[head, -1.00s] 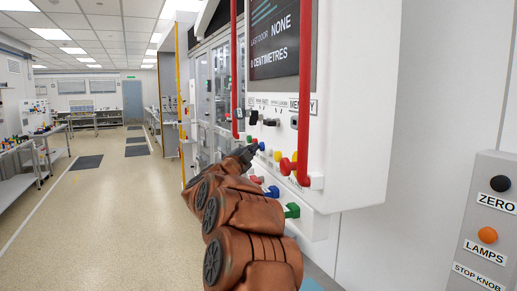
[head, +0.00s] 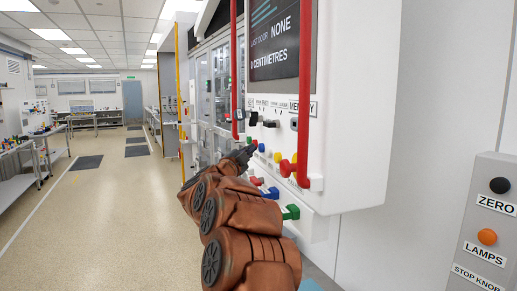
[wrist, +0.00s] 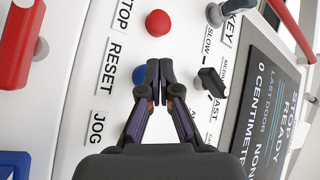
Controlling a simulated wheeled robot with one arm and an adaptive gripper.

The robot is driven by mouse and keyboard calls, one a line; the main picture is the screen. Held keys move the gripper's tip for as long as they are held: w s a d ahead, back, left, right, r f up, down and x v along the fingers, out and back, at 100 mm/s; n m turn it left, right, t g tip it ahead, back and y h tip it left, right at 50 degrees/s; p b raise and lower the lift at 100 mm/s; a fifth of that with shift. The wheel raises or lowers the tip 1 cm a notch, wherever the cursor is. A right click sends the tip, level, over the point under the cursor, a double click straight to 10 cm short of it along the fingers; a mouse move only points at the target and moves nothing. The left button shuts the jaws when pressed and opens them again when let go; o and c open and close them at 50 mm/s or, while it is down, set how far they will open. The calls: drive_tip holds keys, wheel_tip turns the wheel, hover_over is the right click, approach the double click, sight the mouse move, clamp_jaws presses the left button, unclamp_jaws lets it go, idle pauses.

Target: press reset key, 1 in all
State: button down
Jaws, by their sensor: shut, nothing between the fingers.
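The reset key is a round blue button (wrist: 138,75) beside the RESET label (wrist: 113,66) in the wrist view. My gripper (wrist: 160,70) is shut and empty. Its fingertips overlap the right edge of the blue button in that view; I cannot tell whether they touch it. In the head view my gripper (head: 251,148) is at the panel's row of small buttons, close to a blue button (head: 261,148).
A red button (wrist: 158,22) sits beside the STOP label. A black selector knob (wrist: 212,82) is right of the fingertips. Any button at JOG (wrist: 96,128) is hidden. Red vertical bars (head: 305,90) stand out from the panel. A grey box (head: 490,220) is at right.

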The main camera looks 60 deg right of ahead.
drive_tip(key=shift+w+a, duration=0.2)
drive_tip(key=shift+w+a+p, duration=0.8)
drive_tip(key=shift+w+a, duration=0.8)
drive_tip(key=shift+a, duration=0.25)
